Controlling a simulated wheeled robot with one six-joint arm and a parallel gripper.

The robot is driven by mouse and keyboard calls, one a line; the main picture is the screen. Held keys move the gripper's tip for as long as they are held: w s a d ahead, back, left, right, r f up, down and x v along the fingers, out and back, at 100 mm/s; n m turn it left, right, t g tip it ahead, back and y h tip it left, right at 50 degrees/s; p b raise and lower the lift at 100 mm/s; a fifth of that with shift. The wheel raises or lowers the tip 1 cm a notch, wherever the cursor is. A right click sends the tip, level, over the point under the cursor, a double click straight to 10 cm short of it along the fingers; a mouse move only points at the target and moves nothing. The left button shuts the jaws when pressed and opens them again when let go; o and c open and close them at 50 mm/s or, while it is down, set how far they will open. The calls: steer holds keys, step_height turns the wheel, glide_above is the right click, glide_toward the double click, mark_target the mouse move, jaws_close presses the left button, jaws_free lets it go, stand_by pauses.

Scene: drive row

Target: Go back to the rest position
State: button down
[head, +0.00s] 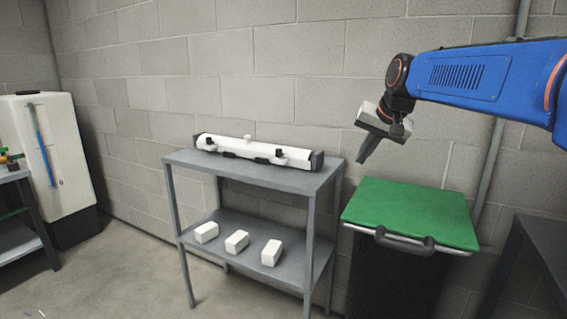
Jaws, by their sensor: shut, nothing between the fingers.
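My gripper (367,157) hangs at the end of my blue arm, in the right half of the head view. Its fingers point down and a little left, and they are shut with nothing between them. It appears in front of the block wall, above the gap between the grey shelf table (255,173) and the green-lidded bin (412,208). It looks apart from both. How far it is from the wall I cannot tell.
A white cylindrical device (258,151) with dark ends lies on the table's top. Three white blocks (237,241) sit on its lower shelf. A white cabinet (45,155) stands at the left. A dark table (540,245) edges in at the right. A pipe (497,150) runs up the wall.

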steer(key=s+d+f+n, duration=0.1)
steer(key=s+f, duration=0.7)
steer(key=s, duration=0.3)
steer(key=s+d+f+n+g+h, duration=0.1)
steer(key=s+f, duration=0.7)
steer(key=s, duration=0.4)
steer(key=s+d+f+n, duration=0.2)
steer(key=s+f, duration=0.6)
steer(key=s, duration=0.3)
steer(key=shift+s+f+g+h, duration=0.25)
steer(key=shift+s+g+h, duration=0.05)
steer(key=shift+g+h, duration=0.1)
steer(key=shift+d, duration=0.1)
